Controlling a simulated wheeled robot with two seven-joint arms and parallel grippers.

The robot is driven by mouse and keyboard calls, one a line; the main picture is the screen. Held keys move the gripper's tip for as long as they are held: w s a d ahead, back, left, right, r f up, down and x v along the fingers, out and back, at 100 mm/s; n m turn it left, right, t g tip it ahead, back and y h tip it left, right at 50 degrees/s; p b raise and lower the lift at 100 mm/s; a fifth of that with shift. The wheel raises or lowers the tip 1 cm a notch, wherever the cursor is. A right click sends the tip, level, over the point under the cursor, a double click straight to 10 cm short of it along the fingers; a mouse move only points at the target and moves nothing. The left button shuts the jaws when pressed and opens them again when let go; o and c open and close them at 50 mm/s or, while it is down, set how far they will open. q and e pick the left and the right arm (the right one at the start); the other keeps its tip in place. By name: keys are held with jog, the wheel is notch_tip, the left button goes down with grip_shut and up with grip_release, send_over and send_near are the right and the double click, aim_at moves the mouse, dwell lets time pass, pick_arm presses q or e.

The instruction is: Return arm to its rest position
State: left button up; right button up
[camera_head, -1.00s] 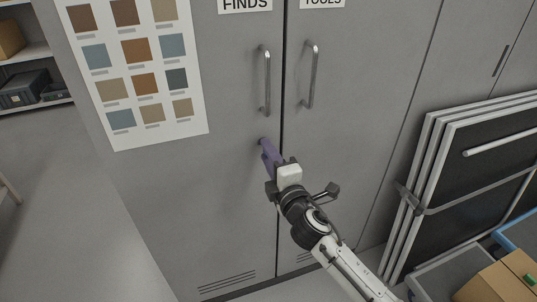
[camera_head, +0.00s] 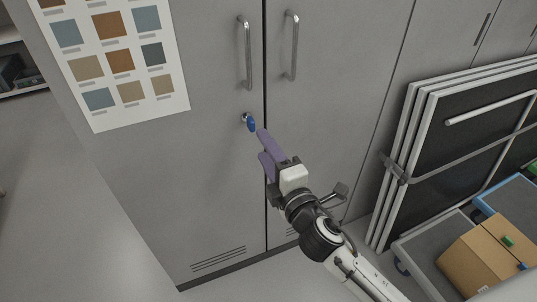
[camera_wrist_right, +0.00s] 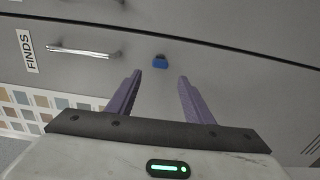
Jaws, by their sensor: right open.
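My right gripper (camera_head: 264,149) is in front of the grey cabinet (camera_head: 200,190), with its purple fingers apart and nothing between them. A small blue key (camera_head: 251,124) sits in the lock of the left cabinet door, just beyond the fingertips. In the right wrist view the blue key (camera_wrist_right: 160,61) shows ahead of the two spread fingers (camera_wrist_right: 160,90), with a gap between it and them. Both cabinet doors are closed. My left gripper is in neither view.
Two metal handles (camera_head: 247,55) (camera_head: 291,47) stand out from the doors above the lock. A colour chart (camera_head: 172,97) hangs at left. Strapped framed panels (camera_head: 400,130) lean at right. A cardboard box (camera_head: 470,262) is at lower right. The floor at left is clear.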

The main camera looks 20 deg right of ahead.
jog(key=shift+s, duration=0.8)
jog(key=s+a+f+m+g+y, duration=0.1)
jog(key=s+a+f+m+g, duration=0.1)
jog(key=s+f+m+g, duration=0.7)
jog(key=s+f+m, duration=0.7)
jog(key=s+f, duration=0.8)
jog(key=f, duration=0.3)
jog(key=shift+f+y, duration=0.4)
jog(key=shift+a, duration=0.1)
